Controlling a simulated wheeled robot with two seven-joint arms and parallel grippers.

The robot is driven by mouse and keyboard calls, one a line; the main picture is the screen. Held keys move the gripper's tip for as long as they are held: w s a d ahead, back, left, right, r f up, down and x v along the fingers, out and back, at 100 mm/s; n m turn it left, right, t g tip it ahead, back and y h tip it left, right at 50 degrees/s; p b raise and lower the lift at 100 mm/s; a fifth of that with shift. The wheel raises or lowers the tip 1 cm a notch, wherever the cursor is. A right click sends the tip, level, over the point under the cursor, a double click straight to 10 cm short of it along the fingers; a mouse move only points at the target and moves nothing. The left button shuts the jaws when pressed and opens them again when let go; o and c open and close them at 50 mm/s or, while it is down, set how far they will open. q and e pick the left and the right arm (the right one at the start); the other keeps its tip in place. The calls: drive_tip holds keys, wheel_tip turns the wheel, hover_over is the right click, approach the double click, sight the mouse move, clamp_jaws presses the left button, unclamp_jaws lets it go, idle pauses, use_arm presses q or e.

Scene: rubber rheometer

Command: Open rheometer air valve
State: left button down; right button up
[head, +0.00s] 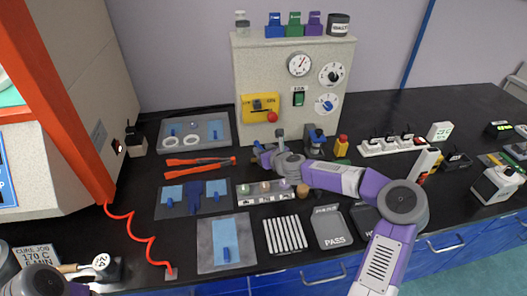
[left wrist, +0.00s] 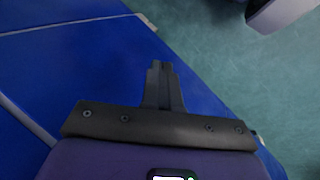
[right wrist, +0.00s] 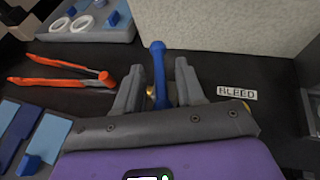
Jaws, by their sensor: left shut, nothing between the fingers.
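A blue lever (right wrist: 158,75) with a brass fitting (right wrist: 150,100) at its base stands at the foot of the pale machine housing, left of a BLEED label (right wrist: 237,93). My right gripper (right wrist: 159,88) is open, with one finger on each side of the lever and gaps showing. In the head view the right gripper (head: 268,148) is low in front of the pale control panel (head: 262,75) and partly hides the lever. My left gripper (left wrist: 160,72) is shut and empty, over blue drawer fronts and floor.
The panel carries gauges, a yellow unit (head: 259,103) with a red knob and a green switch (head: 299,98). Orange-handled tongs (head: 200,161) and a grey tray (head: 195,147) lie left of the right gripper. A blue device (head: 316,138) stands close on its right.

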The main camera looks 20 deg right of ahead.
drive_tip(key=c, duration=0.7)
drive_tip(key=shift+f, duration=0.1)
clamp_jaws()
drive_tip(key=shift+f, duration=0.1)
